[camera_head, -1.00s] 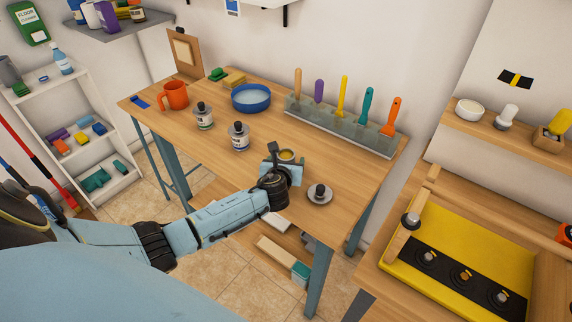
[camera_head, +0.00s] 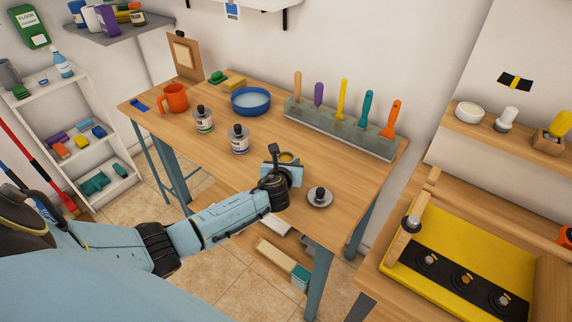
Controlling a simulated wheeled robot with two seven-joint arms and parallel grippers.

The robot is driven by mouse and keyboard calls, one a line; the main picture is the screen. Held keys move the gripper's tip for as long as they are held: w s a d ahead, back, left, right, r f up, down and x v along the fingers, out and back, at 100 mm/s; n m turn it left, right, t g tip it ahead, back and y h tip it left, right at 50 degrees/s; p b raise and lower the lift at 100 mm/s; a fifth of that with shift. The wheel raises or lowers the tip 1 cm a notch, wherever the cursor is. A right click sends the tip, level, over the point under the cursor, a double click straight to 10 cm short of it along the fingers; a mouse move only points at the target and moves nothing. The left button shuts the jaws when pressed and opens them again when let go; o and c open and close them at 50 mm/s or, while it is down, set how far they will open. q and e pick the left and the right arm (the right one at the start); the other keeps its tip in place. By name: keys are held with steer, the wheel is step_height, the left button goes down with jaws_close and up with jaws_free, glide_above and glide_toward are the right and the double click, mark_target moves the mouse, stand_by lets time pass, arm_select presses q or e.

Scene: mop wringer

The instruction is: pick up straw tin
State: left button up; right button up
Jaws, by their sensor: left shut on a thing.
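The straw tin (camera_head: 287,157) is a small round tin with a straw-yellow top, near the front edge of the wooden table. My left gripper (camera_head: 280,165) is at the tin and shut on it. The gripper and wrist hide most of the tin, so I cannot tell whether its base touches the table. My right gripper is not in view.
A grey disc with a black knob (camera_head: 320,197) lies just right of my left gripper. Two black-capped jars (camera_head: 239,142) (camera_head: 203,122), a blue bowl (camera_head: 251,103) and an orange mug (camera_head: 174,98) stand further left. A rack (camera_head: 340,135) of coloured-handled tools lines the back.

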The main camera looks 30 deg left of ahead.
arm_select(q)
steer(key=shift+r, duration=0.15)
steer(key=shift+r+p, duration=1.05)
steer(key=shift+r, duration=1.55)
steer(key=shift+r+p, duration=0.55)
steer(key=shift+r, duration=1.7)
